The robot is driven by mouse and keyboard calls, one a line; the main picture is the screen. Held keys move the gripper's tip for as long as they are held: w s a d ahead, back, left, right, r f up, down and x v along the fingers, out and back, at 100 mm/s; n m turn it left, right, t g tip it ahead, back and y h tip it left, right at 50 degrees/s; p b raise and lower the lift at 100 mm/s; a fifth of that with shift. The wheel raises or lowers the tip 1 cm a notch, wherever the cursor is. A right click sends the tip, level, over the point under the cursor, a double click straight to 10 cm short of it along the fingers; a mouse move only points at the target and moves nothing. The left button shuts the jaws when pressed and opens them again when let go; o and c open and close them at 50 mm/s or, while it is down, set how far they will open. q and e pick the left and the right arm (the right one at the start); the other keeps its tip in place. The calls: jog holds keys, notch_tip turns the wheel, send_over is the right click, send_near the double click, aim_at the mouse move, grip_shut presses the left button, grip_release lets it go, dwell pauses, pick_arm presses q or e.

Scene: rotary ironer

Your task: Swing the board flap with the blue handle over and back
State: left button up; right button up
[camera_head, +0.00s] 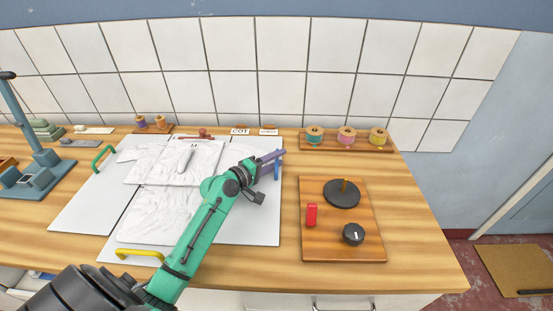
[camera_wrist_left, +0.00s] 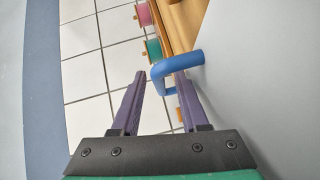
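The blue handle (camera_head: 277,170) is at the right edge of a white board flap (camera_head: 263,220), which lies flat on the wooden counter. My left gripper (camera_head: 272,157) reaches across the board to this handle. In the left wrist view, the blue handle (camera_wrist_left: 184,63) stands out from the board face (camera_wrist_left: 255,75) as a loop. My left gripper's purple fingers (camera_wrist_left: 160,75) are apart, with the handle's outer bar between them; one finger appears to pass inside the loop. Contact cannot be told. White cloth (camera_head: 155,213) lies on the board. My right gripper is not in view.
Other board parts carry a green handle (camera_head: 103,158) and a yellow handle (camera_head: 140,253). To the right are a wooden control panel (camera_head: 340,245) with a red switch (camera_head: 311,214) and a spool rack (camera_head: 350,146). A blue press stand (camera_head: 40,160) stands left. The tiled wall is behind.

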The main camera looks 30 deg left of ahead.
pick_arm(q)
grip_shut()
dwell(1.3)
